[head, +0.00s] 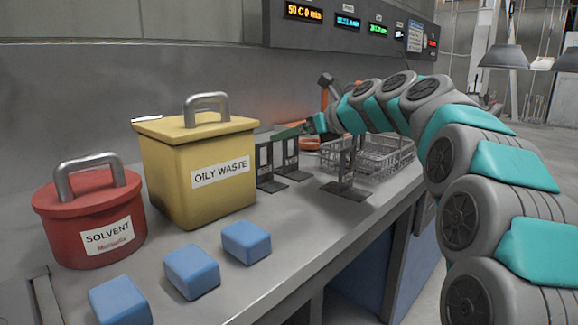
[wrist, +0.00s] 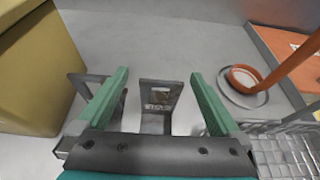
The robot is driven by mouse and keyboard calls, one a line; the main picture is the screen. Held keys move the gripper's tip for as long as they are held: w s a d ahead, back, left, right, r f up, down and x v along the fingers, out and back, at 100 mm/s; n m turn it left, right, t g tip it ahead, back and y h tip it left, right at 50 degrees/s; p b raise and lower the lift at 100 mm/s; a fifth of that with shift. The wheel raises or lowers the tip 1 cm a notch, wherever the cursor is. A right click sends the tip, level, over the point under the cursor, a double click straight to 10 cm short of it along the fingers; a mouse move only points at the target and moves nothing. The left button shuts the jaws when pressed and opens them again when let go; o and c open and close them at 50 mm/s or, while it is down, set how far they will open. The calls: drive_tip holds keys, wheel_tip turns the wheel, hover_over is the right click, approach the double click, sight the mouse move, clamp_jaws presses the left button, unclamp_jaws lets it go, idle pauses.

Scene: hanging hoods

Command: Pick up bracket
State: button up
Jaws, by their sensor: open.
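My gripper (wrist: 159,76) is open, with its two green fingers spread apart. In the wrist view a grey metal bracket (wrist: 158,97) with a cut-out shows between the fingers; I cannot tell its depth below them. A second bracket (wrist: 84,88) is beside the left finger, partly hidden. In the head view my gripper (head: 290,132) is above dark upright brackets (head: 264,163) beside the yellow bin. Another dark bracket (head: 344,184) stands further right on the bench, in front of the wire basket.
A yellow OILY WASTE bin (head: 186,168) is close left of my gripper. A red SOLVENT can (head: 88,215) and several blue blocks (head: 246,241) are on the bench. A wire basket (head: 390,155) is on the right, with an orange-handled item (wrist: 247,78) behind.

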drive_tip(key=shift+w+a+f, duration=1.05)
drive_tip(key=shift+a+f, duration=0.05)
drive_tip(key=shift+a, duration=0.05)
drive_tip(key=shift+w+a+f, duration=0.1)
drive_tip(key=shift+w+a, duration=0.2)
drive_tip(key=shift+a, duration=0.1)
drive_tip(key=shift+c, duration=0.2)
clamp_jaws()
